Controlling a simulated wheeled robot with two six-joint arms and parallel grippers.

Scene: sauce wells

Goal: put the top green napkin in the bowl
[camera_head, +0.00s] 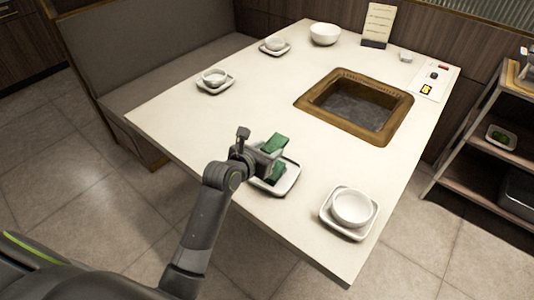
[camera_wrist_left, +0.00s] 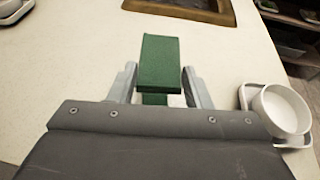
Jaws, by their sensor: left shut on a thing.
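My left gripper (camera_head: 268,152) is shut on a green napkin (camera_head: 274,144) above a white square plate (camera_head: 291,179) near the table's front edge. In the left wrist view the held napkin (camera_wrist_left: 159,62) lies between the two fingers. More green (camera_head: 277,172) shows below it over the plate, partly hidden by the gripper. A white bowl (camera_head: 353,207) stands on a square plate to the right; this bowl also shows at the right of the left wrist view (camera_wrist_left: 281,109). It looks empty. My right gripper is not in view.
Two smaller bowls on plates (camera_head: 214,77) (camera_head: 275,44) stand along the table's left side, and a larger white bowl (camera_head: 324,34) at the back. A wood-framed grill well (camera_head: 355,105) is sunk in the table. A shelf rack (camera_head: 485,150) stands at right.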

